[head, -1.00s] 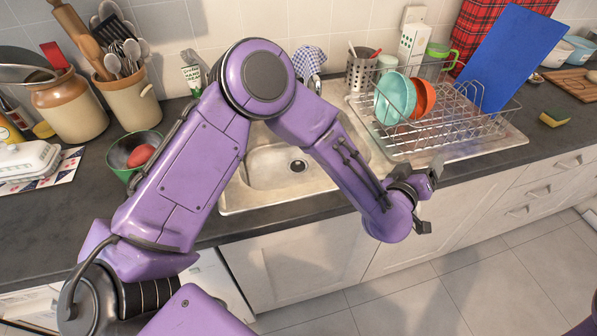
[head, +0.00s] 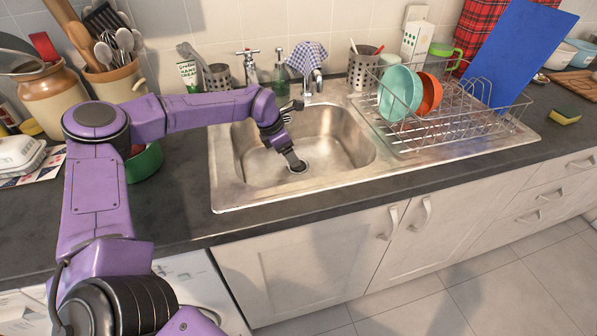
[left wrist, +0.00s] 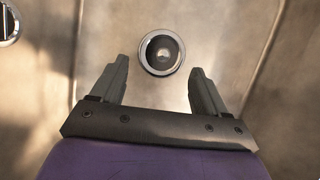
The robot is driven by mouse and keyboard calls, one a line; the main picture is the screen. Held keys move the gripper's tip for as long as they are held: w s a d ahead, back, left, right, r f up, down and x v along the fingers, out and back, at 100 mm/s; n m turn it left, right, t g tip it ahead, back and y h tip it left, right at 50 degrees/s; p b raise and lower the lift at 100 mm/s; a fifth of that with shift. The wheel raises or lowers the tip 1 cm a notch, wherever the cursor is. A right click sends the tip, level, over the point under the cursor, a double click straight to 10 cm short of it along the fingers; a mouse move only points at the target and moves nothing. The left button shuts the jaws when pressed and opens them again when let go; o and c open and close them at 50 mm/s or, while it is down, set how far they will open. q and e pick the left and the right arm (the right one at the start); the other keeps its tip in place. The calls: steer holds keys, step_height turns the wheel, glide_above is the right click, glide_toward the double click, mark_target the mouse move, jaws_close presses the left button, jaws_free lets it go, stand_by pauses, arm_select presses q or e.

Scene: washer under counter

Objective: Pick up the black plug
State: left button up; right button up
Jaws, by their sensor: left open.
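A round dark piece with a paler centre sits inside a shiny metal ring at the sink's drain; it looks like the black plug (left wrist: 162,53), though I cannot tell it from the open drain. My left gripper (head: 293,133) is down in the sink basin. One of its fingers partly covers the drain in the head view. In the left wrist view the left gripper (left wrist: 159,68) is open and empty, with the dark piece between and just beyond its fingertips. I cannot tell the height gap. My right gripper is not in view.
The steel sink (head: 350,150) has walls around my gripper, with a tap (head: 312,85) and a soap bottle (head: 280,68) behind. A wire dish rack (head: 450,120) with bowls stands at the right. A green bowl (head: 146,162) is at the left.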

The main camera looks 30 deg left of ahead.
mark_target(298, 169)
arm_select(q)
steer(key=x, duration=0.1)
steer(key=p+x, duration=0.1)
steer(key=x, duration=0.3)
steer(key=shift+s+f, duration=0.15)
steer(key=shift+s, duration=0.1)
steer(key=shift+w+d+f, duration=0.2)
steer(key=shift+w+f, duration=0.05)
steer(key=shift+f, duration=0.2)
steer(key=c, duration=1.1)
